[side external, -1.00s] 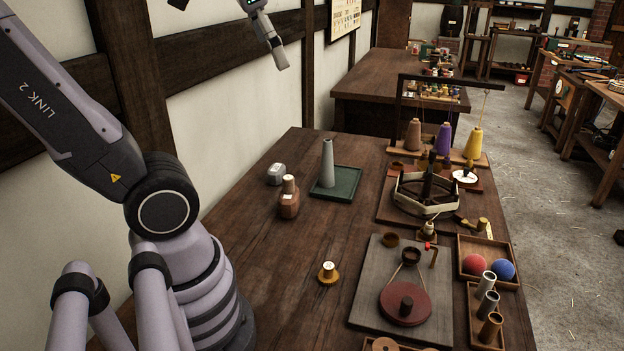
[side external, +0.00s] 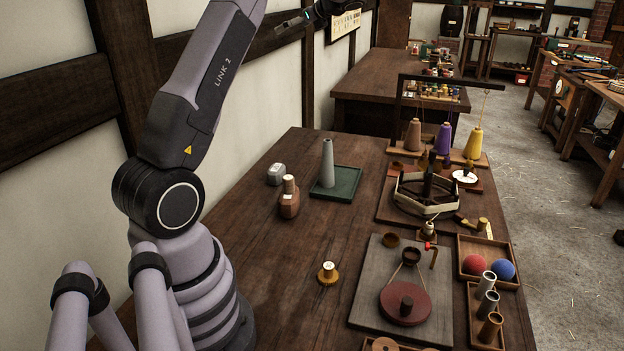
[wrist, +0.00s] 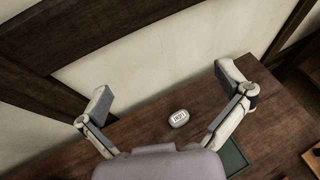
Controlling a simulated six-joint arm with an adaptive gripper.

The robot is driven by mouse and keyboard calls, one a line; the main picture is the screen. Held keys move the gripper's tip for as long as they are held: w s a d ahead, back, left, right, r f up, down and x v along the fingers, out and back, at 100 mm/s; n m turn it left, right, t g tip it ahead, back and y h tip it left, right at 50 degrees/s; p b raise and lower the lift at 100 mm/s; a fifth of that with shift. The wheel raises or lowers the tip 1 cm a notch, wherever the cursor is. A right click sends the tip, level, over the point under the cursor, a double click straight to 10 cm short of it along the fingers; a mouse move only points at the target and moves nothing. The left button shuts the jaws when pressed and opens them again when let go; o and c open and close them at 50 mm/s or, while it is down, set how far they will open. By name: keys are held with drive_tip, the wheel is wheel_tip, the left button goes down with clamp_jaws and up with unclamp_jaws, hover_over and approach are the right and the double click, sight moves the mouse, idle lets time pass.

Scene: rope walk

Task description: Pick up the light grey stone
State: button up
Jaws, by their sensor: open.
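The light grey stone (side external: 276,174) lies on the brown wooden table, at the back left near the wall. It also shows in the wrist view (wrist: 179,118), between and below the two fingers, with a white label on top. My gripper (wrist: 164,87) is open and empty, its fingers spread wide. In the side view only part of it shows at the top edge, high above the table and apart from the stone.
A brown bottle-like object (side external: 289,199) stands just in front of the stone. A grey cone (side external: 327,163) stands on a green tray (side external: 350,190) to its right. The timbered wall (side external: 250,100) rises behind.

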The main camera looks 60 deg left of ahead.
drive_tip(key=a+f, duration=0.1)
drive_tip(key=a, duration=0.1)
approach(282, 170)
drive_tip(key=shift+m+g+y, duration=0.3)
drive_tip(key=shift+y, duration=0.1)
drive_tip(key=a+f, duration=0.1)
drive_tip(key=s+a+f, duration=0.1)
drive_tip(key=a+f, duration=0.1)
drive_tip(key=a, duration=0.1)
drive_tip(key=shift+s, duration=0.3)
drive_tip(key=shift+s+a+f, duration=0.35)
drive_tip(key=shift+a+f, duration=0.15)
drive_tip(key=shift+a, duration=0.1)
drive_tip(key=x, duration=0.5)
drive_tip(key=shift+s+a+r, duration=0.2)
drive_tip(key=shift+s+a, duration=0.1)
drive_tip(key=shift+a, duration=0.15)
drive_tip(key=c, duration=0.9)
